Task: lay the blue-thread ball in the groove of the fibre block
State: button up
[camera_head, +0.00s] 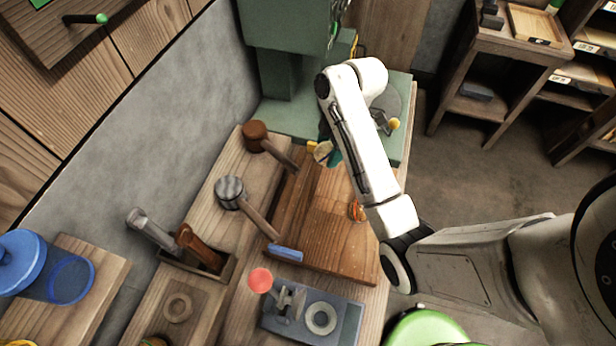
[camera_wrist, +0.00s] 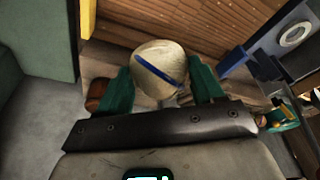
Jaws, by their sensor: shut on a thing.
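My gripper (camera_wrist: 160,85) is shut on a cream ball with a blue thread band (camera_wrist: 160,68); its green fingers press on either side of the ball. In the head view the gripper (camera_head: 328,152) and the pale ball (camera_head: 321,152) are at the far end of the brown wooden board (camera_head: 318,225), partly hidden by my arm. I cannot make out a fibre block with a groove for certain in either view. Whether the ball touches anything beneath it cannot be told.
A mallet (camera_head: 230,189) and a brown-headed hammer (camera_head: 256,133) lie left of the board. A grey fixture with a ring (camera_head: 320,318) and a red knob (camera_head: 260,280) stand in front. A green machine (camera_head: 285,28) stands behind.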

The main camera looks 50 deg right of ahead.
notch_tip(320, 180, down, 12)
jog(key=b, duration=0.4)
jog(key=shift+w+f, duration=0.1)
jog(key=w, duration=0.1)
jog(key=w+a+p, duration=0.1)
jog(key=w, duration=0.1)
jog(key=shift+w+a, duration=0.2)
jog(key=shift+w+f, duration=0.1)
jog(key=shift+f, duration=0.55)
jog(key=shift+f, duration=0.35)
jog(key=o, duration=1.1)
jog(key=shift+r, duration=0.1)
